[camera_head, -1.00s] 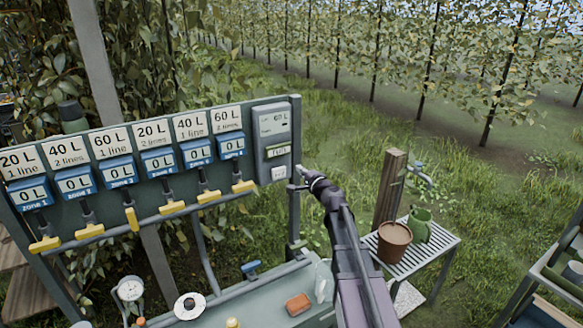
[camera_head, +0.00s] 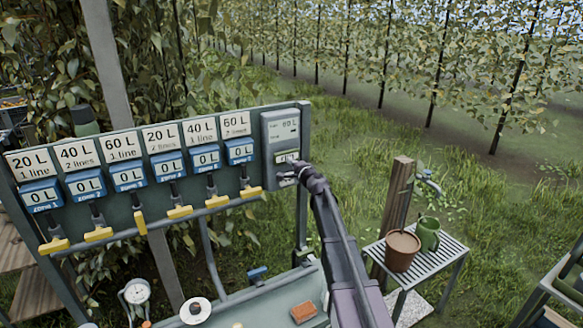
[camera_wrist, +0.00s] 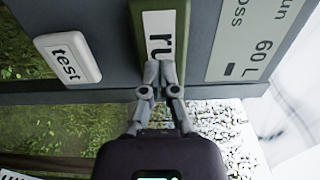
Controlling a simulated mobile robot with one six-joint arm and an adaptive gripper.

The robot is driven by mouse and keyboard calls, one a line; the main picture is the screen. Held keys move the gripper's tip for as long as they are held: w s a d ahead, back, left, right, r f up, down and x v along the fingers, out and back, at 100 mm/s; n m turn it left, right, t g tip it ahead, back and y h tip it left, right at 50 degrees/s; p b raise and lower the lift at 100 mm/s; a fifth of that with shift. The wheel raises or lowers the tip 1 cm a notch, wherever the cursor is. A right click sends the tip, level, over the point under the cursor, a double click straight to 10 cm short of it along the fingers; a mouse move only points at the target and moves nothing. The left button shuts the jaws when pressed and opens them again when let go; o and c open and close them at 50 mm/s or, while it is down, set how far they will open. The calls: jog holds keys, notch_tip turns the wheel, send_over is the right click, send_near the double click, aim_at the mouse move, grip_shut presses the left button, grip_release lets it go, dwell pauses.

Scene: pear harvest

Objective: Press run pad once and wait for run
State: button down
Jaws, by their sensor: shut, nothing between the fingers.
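A grey control box (camera_head: 280,122) is at the right end of the dark board. Its display (camera_wrist: 247,48) reads 60 L in the wrist view. The green-framed run pad (camera_wrist: 170,12) has a white label, and its lower letters are hidden behind my fingers. A white test pad (camera_wrist: 68,58) is beside it. My gripper (camera_wrist: 161,65) is shut and empty, with its fingertips over the run pad. I cannot tell if they touch it. In the head view, my gripper (camera_head: 291,164) is at the lower front of the box.
Zone meters (camera_head: 127,175) along the board each read 0 L, with yellow valve handles (camera_head: 139,223) below. A bench (camera_head: 250,300) with a gauge and a red-brown block is underneath. A slatted stand (camera_head: 430,262) with a brown pot and a green jug is at right.

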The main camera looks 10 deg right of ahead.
jog(key=shift+w+a, duration=0.15)
jog(key=shift+w, duration=0.2)
